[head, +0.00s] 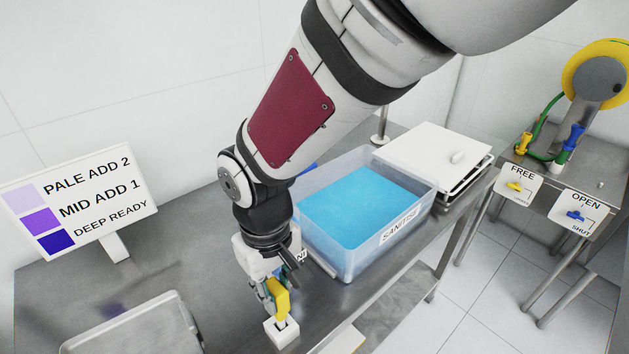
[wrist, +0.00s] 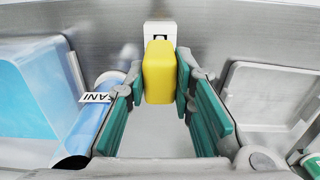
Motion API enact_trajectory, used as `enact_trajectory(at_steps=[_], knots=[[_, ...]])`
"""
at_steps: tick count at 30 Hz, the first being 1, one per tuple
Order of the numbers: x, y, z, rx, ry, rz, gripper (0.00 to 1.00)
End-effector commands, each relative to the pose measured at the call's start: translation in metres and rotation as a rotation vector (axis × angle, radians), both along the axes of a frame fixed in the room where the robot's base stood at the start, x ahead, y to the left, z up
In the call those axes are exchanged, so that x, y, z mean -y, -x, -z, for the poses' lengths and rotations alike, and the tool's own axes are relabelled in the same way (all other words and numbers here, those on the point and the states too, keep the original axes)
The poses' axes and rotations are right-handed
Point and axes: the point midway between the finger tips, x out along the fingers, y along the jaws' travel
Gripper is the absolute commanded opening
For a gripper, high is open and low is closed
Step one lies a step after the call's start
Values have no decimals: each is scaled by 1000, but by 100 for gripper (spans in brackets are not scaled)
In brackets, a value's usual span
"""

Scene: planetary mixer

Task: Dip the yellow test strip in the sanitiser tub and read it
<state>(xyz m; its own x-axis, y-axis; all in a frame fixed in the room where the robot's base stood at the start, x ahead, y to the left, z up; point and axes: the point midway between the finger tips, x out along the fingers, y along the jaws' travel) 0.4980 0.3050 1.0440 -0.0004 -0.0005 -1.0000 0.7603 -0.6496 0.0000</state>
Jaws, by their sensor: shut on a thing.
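The yellow test strip (head: 281,298) is a thick yellow piece, also seen in the wrist view (wrist: 159,72). My gripper (head: 272,293) is shut on it, with a teal pad on each side in the wrist view (wrist: 160,85). The strip is right over a small white holder (head: 281,334) with a dark slot, also in the wrist view (wrist: 160,33); I cannot tell whether its lower end is in the slot. The sanitiser tub (head: 398,235), clear and filled with blue liquid, stands behind and right of my gripper. A chart (head: 82,203) shows pale, mid and deep purple.
A grey tray (head: 135,325) is at front left. A white lid (head: 437,150) lies behind the tub. A side table (head: 600,170) holds a yellow reel. Bare steel lies before the chart.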

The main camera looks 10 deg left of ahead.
Motion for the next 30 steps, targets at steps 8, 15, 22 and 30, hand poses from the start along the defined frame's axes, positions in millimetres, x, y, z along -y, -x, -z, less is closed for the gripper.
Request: enact_trajectory(at_steps=[8, 15, 22, 30], knots=[[0, 1, -17, 1, -1, -1, 3], [0, 1, -29, 1, -1, 1, 3], [0, 0, -28, 0, 0, 0, 3], [0, 1, -34, 1, -1, 0, 3]])
